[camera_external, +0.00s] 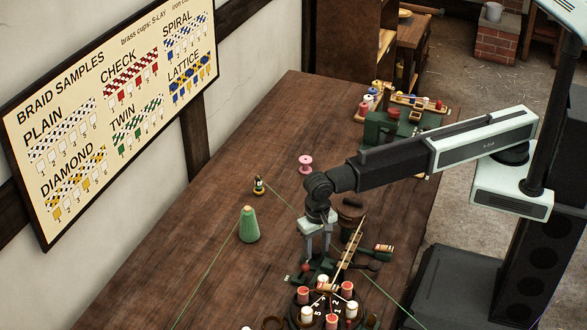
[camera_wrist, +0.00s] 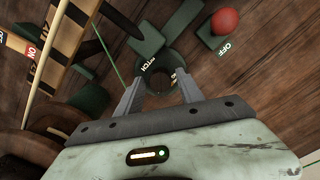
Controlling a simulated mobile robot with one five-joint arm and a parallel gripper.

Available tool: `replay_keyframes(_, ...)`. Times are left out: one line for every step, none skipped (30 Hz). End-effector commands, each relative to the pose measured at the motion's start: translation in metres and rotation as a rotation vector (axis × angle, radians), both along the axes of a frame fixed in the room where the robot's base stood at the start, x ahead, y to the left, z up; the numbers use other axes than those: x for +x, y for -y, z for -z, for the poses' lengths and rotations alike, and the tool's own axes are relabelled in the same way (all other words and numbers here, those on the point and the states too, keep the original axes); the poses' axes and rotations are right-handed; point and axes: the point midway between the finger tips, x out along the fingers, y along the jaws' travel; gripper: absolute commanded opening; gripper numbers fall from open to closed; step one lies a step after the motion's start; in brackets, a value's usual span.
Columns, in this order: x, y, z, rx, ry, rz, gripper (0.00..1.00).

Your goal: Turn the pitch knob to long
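The pitch knob (camera_wrist: 168,68) is a dark green round piece with pale lettering that reads "PITCH" beside or on it, in the wrist view. A second pale mark on it is partly hidden and too small to read. My gripper (camera_wrist: 160,83) is open, its two grey fingers apart, with the tips at the near side of the knob. I cannot tell whether they touch it. In the external view my gripper (camera_external: 317,256) points down over the braiding machine's back edge, and the knob is not clearly visible there.
A red ball (camera_wrist: 224,21) on a green lever, marked "OFF", is right of the knob. A wooden bar (camera_wrist: 50,55) with an "ON" label is at left. In the external view, a ring of bobbins (camera_external: 346,289) stands in front, a green cone (camera_external: 249,226) left.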

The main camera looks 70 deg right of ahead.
Motion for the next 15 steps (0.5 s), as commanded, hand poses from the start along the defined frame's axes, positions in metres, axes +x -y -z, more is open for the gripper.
replay_keyframes(0.0000, 0.0000, -0.0002, 0.000, 0.000, 0.000, 0.27)
replay_keyframes(0.0000, 0.0000, -0.0002, 0.000, 0.000, 0.000, 0.19)
replay_keyframes(0.0000, 0.0000, -0.0002, 0.000, 0.000, 0.000, 0.08)
replay_keyframes(0.0000, 0.0000, -0.0002, 0.000, 0.000, 0.000, 0.00)
replay_keyframes(-0.0001, 0.0001, -0.0002, 0.000, 0.000, 0.000, 0.00)
replay_keyframes(0.0001, 0.0001, -0.0002, 0.000, 0.000, 0.000, 0.00)
replay_keyframes(0.0000, 0.0000, -0.0002, 0.000, 0.000, 0.000, 0.00)
replay_keyframes(0.0001, 0.0001, -0.0002, 0.000, 0.000, -0.001, 0.00)
replay_keyframes(0.0001, 0.0001, -0.0002, 0.000, 0.000, -0.004, 0.00)
replay_keyframes(0.0001, 0.0001, -0.0002, 0.000, 0.000, -0.007, 0.00)
replay_keyframes(0.0000, 0.0000, -0.0001, 0.000, 0.000, -0.012, 0.00)
replay_keyframes(0.0000, 0.0000, -0.0001, 0.000, 0.000, -0.019, 0.00)
replay_keyframes(-0.0001, 0.0001, -0.0001, 0.000, 0.000, -0.026, 0.00)
replay_keyframes(-0.0001, 0.0001, -0.0001, 0.000, 0.000, -0.036, 0.00)
replay_keyframes(-0.0001, 0.0001, -0.0001, -0.001, 0.000, -0.052, 0.00)
